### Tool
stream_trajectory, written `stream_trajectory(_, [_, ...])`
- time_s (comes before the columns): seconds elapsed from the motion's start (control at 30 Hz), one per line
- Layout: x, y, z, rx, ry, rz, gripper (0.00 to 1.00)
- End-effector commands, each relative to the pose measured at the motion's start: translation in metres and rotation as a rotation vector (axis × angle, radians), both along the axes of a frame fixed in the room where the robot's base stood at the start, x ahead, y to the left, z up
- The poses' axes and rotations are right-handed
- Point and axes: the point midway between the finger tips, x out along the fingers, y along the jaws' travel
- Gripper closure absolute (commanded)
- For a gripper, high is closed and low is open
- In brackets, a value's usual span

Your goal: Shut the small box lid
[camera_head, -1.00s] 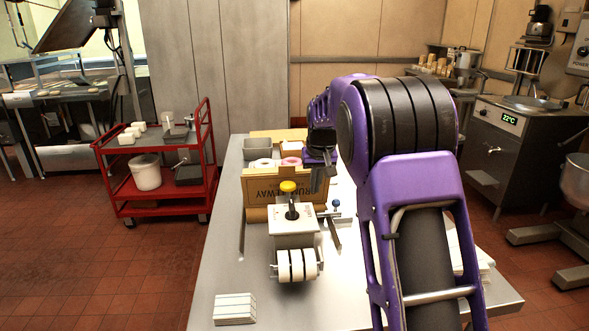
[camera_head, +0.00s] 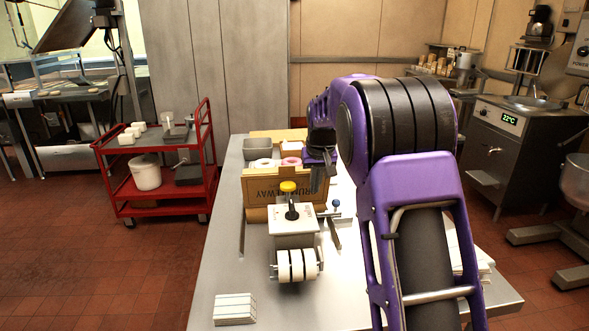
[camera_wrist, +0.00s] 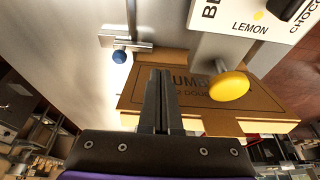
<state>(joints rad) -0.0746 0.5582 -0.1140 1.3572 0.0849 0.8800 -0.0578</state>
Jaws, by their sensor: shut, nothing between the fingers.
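The small cardboard box holds round pastries, one with pink icing, at the middle of the steel table. Its printed brown panel, which looks like the open lid (camera_head: 262,188), faces me with its lettering upside down. The panel also shows in the wrist view (camera_wrist: 150,92), behind and beside the fingers. My gripper (camera_wrist: 160,72) is shut and empty, its fingers together in front of the printed panel. In the head view my gripper (camera_head: 318,180) hangs by the right part of the box. I cannot tell whether the fingertips touch the panel.
A white dispenser (camera_head: 293,243) with a yellow knob (camera_head: 289,187) and rollers stands just in front of the box. A blue-knobbed metal piece (camera_head: 336,205) lies to its right. A grey bin (camera_head: 257,147) is behind.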

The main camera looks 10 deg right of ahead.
Motion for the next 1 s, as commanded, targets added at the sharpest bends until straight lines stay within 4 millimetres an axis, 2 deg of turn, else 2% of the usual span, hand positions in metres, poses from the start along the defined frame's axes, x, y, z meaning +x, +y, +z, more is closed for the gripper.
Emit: stream_trajectory(1.0, [0.050, 0.000, -0.001, 0.000, 0.001, 0.000, 1.00])
